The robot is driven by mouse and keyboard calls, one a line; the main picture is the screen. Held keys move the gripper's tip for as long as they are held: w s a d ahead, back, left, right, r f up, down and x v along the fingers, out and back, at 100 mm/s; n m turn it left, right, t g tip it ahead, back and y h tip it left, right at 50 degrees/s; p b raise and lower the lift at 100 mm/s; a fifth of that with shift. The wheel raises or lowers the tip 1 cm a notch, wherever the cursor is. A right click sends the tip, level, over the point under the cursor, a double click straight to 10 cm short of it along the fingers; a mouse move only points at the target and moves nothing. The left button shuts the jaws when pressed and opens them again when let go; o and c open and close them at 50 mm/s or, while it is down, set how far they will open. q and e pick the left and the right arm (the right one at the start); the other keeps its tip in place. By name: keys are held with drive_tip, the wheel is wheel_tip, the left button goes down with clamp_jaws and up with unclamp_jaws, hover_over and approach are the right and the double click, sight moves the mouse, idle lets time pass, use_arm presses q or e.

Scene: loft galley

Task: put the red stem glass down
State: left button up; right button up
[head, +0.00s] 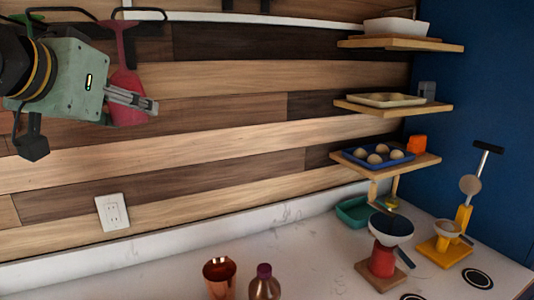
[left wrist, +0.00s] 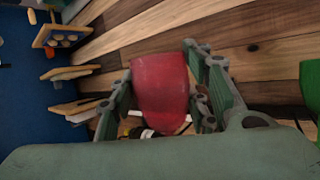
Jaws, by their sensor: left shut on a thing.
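The red stem glass (head: 125,80) hangs upside down at upper left in the head view, stem up and bowl down, in front of the wooden wall. My left gripper (head: 132,98) is shut on its bowl. In the left wrist view the red bowl (left wrist: 160,92) sits between the two fingers of my left gripper (left wrist: 163,100). The glass is well above the counter (head: 160,275). I cannot tell whether its foot touches the dark rail behind it. My right gripper is not in view.
A copper cup (head: 219,279) and a brown bottle (head: 264,284) stand at the counter's front. A red dripper stand (head: 381,261) and a yellow one (head: 440,245) stand at right, below wall shelves (head: 395,107). The counter's left part looks clear. A green thing (left wrist: 311,85) is near the gripper.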

use_arm(q)
drive_tip(key=d+f+m+g+h, duration=0.2)
drive_tip(key=d+f+m+h, duration=0.2)
drive_tip(key=f, duration=0.8)
drive_tip(key=d+f+m+g+h, duration=0.2)
drive_tip(key=d+f+m+h, duration=0.2)
drive_tip(key=f, duration=0.8)
drive_tip(key=s+a+f, duration=0.2)
drive_tip(key=s+f, duration=0.4)
drive_tip(key=f, duration=0.2)
drive_tip(key=s+a+f+m+g+h, duration=0.1)
drive_tip(key=s+a+f, duration=0.1)
drive_tip(key=s+f, duration=0.4)
drive_tip(key=shift+f, duration=1.35)
drive_tip(key=shift+r, duration=0.1)
